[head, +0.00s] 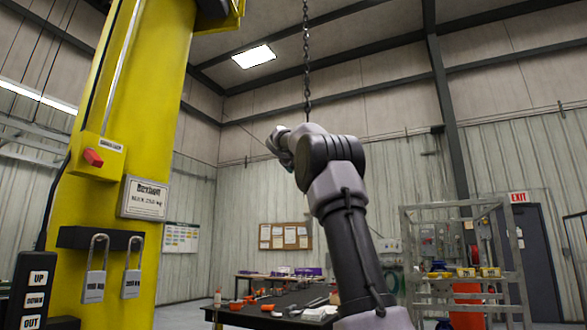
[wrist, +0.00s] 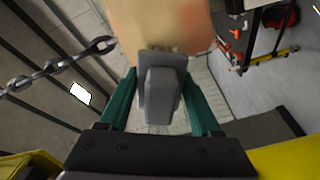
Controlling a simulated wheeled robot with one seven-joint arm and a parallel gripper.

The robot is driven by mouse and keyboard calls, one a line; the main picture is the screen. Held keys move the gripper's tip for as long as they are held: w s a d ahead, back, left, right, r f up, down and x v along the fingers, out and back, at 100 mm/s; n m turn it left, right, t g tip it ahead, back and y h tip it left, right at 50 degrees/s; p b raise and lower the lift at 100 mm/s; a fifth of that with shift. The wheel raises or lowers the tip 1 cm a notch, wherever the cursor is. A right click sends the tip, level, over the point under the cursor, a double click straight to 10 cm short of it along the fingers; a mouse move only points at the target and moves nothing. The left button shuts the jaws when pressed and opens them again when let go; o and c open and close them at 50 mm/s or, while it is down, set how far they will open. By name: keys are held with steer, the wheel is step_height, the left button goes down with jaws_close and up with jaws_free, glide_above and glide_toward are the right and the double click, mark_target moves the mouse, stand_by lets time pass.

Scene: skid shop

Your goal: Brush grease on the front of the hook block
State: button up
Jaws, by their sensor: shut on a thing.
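In the wrist view my gripper (wrist: 160,88) has teal fingers on either side of a grey piece (wrist: 160,95), which looks like the brush's handle or back. It is shut on it. Just beyond is a broad tan-orange surface (wrist: 160,22), which looks like the hook block, cut off by the top edge. A chain (wrist: 60,65) runs up to its left side. I cannot tell whether the brush touches it. In the head view the chain (head: 306,55) hangs down behind my arm, which hides the block.
A yellow column (head: 130,130) with padlocks and a button pendant (head: 33,290) stands at the left. A dark workbench (head: 265,318) with tools is low behind my arm. A metal rack (head: 460,270) stands right. The air around the chain looks free.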

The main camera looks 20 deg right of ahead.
steer(key=s+d, duration=0.4)
steer(key=d, duration=0.2)
stand_by(1.0)
steer(key=shift+s+r, duration=0.1)
steer(key=v, duration=0.9)
stand_by(0.6)
stand_by(0.4)
